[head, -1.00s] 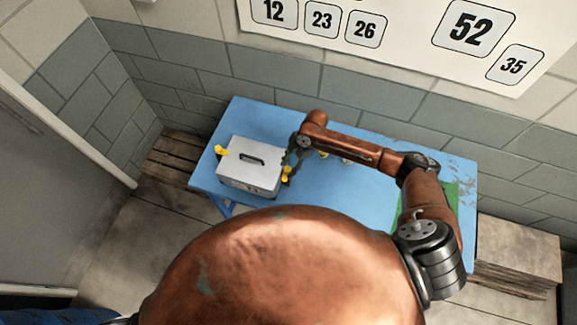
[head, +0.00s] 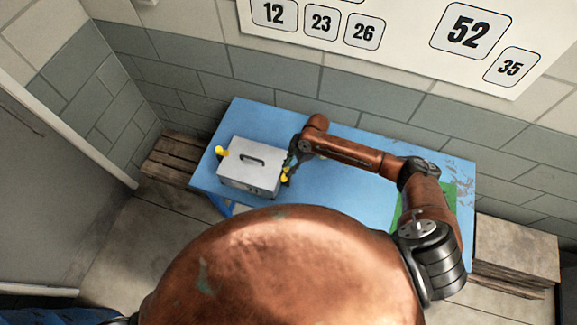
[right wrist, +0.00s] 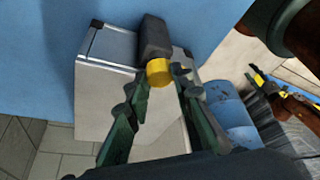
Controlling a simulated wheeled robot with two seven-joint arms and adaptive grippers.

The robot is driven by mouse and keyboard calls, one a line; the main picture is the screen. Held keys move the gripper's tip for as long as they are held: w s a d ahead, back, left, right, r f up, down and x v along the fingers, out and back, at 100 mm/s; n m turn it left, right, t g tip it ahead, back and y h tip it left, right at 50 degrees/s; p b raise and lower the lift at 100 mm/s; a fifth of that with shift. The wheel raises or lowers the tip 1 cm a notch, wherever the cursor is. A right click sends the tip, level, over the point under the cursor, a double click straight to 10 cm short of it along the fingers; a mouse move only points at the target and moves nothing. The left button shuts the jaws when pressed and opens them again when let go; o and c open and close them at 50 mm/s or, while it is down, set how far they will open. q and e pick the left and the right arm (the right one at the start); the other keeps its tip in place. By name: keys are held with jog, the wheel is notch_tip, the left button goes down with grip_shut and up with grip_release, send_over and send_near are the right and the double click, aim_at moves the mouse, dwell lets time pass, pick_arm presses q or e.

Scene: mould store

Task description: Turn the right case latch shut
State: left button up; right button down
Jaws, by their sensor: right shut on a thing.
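The light grey case (head: 252,160) stands on the left part of the blue table, with a dark handle on its lid. A yellow left latch (head: 221,152) sticks out at its left end. The yellow right latch (head: 285,177) is at its right end, partly covered by my right gripper (head: 288,166). In the right wrist view the case (right wrist: 103,95) lies beyond the fingers. The latch's yellow end (right wrist: 158,72), with a dark part behind it, sits between the fingertips of my right gripper (right wrist: 161,82), which is shut on it.
The blue table (head: 240,115) is bare around the case. A green mat (head: 447,197) lies at its right end, partly behind my right arm. Wooden stacks stand at left (head: 170,160) and right (head: 515,250). A tiled wall (head: 300,85) closes off the back.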

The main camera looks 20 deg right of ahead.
jog(key=m+p, duration=0.1)
jog(key=m+t+p, duration=0.1)
jog(key=m+p, duration=0.1)
jog(key=shift+s+r, duration=0.15)
jog(key=shift+s, duration=0.05)
jog(key=m+t+p, duration=0.1)
jog(key=m, duration=0.2)
jog(key=shift+s+a+p, duration=0.1)
jog(key=shift+p, duration=0.25)
jog(key=m+t, duration=0.1)
jog(key=m, duration=0.1)
jog(key=m+h, duration=0.1)
jog(key=m, duration=0.1)
jog(key=shift+a+f+m+t, duration=0.1)
jog(key=shift+f+m+t, duration=0.1)
jog(key=shift+m+t, duration=0.15)
jog(key=m+h, duration=0.1)
jog(key=m, duration=0.1)
jog(key=m+t+h, duration=0.1)
jog(key=m, duration=0.2)
jog(key=shift+s+a+m, duration=0.1)
jog(key=shift+m, duration=0.25)
jog(key=shift+h, duration=0.3)
jog(key=c, duration=1.7)
grip_release()
jog(key=shift+r, duration=0.1)
jog(key=v, duration=1.2)
